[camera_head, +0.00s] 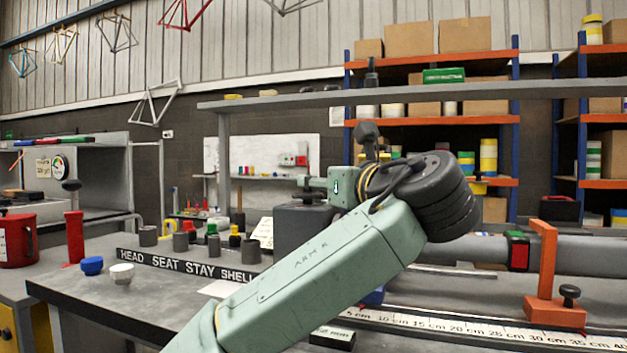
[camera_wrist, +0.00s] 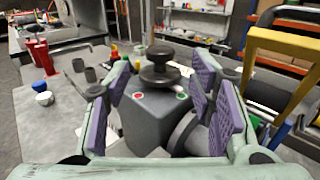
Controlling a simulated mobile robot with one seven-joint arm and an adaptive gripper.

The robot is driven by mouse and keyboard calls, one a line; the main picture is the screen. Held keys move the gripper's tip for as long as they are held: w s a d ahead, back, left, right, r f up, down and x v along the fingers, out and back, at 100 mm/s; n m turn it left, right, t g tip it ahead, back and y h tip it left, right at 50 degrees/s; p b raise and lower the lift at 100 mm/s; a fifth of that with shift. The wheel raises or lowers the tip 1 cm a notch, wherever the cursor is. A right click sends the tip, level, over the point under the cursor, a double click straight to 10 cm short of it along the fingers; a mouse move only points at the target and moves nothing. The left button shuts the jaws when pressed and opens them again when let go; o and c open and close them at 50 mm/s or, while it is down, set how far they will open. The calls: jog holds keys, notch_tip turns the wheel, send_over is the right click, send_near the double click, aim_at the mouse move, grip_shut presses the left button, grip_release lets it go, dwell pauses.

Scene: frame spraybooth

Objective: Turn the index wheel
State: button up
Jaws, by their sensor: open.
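A black round wheel with a knob on top (camera_wrist: 159,70), which looks like the index wheel, sits on a dark grey box (camera_wrist: 150,123) in the wrist view. The box top has a red mark and a green mark beside the wheel. My gripper (camera_wrist: 160,100) is open, its purple-padded fingers spread left and right, with the wheel between them in the picture. Nothing is held, and I cannot tell how far the fingers are from the wheel. In the head view, the box (camera_head: 297,232) is partly behind my arm, and my gripper (camera_head: 318,185) is near its top.
A labelled black strip (camera_head: 188,265) with several grey cups and coloured pieces stands on the bench left of the box. A blue bowl (camera_head: 92,265) and a white bowl (camera_head: 122,273) are at the bench's left. An orange clamp (camera_head: 545,270) and a ruler (camera_head: 470,328) lie right.

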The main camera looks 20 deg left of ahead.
jog(key=v, duration=0.4)
jog(key=shift+s, duration=0.1)
jog(key=shift+d, duration=0.1)
